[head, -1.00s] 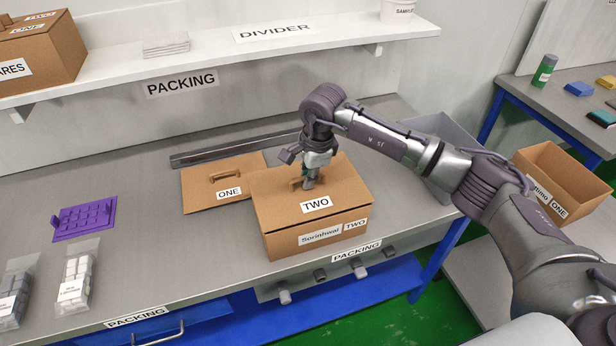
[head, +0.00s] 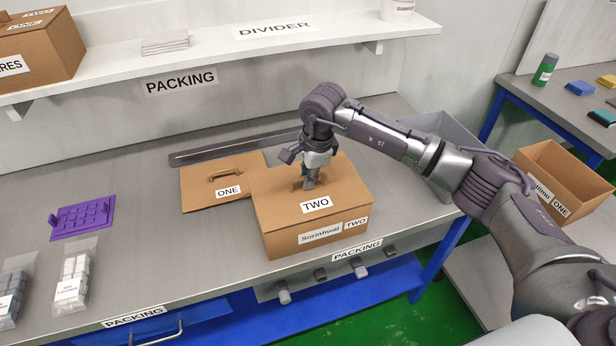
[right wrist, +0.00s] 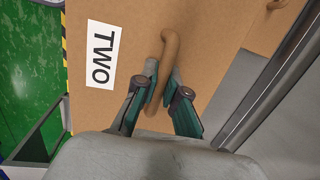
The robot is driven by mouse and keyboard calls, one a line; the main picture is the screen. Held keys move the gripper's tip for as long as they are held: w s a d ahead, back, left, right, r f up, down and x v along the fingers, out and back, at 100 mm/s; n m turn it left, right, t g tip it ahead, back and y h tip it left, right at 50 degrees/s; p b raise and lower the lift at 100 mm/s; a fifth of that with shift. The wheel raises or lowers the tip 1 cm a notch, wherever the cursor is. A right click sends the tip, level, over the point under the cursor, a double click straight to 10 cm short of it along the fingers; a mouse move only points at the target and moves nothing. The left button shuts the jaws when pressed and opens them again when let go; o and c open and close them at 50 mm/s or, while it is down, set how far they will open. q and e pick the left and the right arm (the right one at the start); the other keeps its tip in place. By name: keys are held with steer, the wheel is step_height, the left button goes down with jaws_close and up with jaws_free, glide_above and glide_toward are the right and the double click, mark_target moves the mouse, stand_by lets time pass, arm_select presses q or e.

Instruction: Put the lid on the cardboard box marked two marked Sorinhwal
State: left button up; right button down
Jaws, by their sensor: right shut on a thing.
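The cardboard box (head: 318,241) labelled "Sorinhwal TWO" stands on the packing bench. The lid marked TWO (head: 345,190) lies over its top and looks seated, with its edges close to the box walls. My right gripper (head: 309,184) is above the lid, shut on its handle. In the right wrist view the fingers (right wrist: 160,95) are on either side of the curved brown handle (right wrist: 170,50), beside the TWO label on the lid (right wrist: 140,20). My left gripper is out of view.
A lid marked ONE (head: 200,192) lies flat, left of the box. A purple grid piece (head: 82,217) and bagged items (head: 72,278) are further left. A shelf (head: 220,45) overhangs the back. A grey bin (head: 440,125) stands behind my arm.

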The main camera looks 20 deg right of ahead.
steer(key=shift+f+b, duration=0.2)
steer(key=shift+b, duration=0.2)
stand_by(0.5)
steer(key=c, duration=0.7)
jaws_free()
steer(key=shift+r+p, duration=1.45)
steer(key=shift+r, duration=2.05)
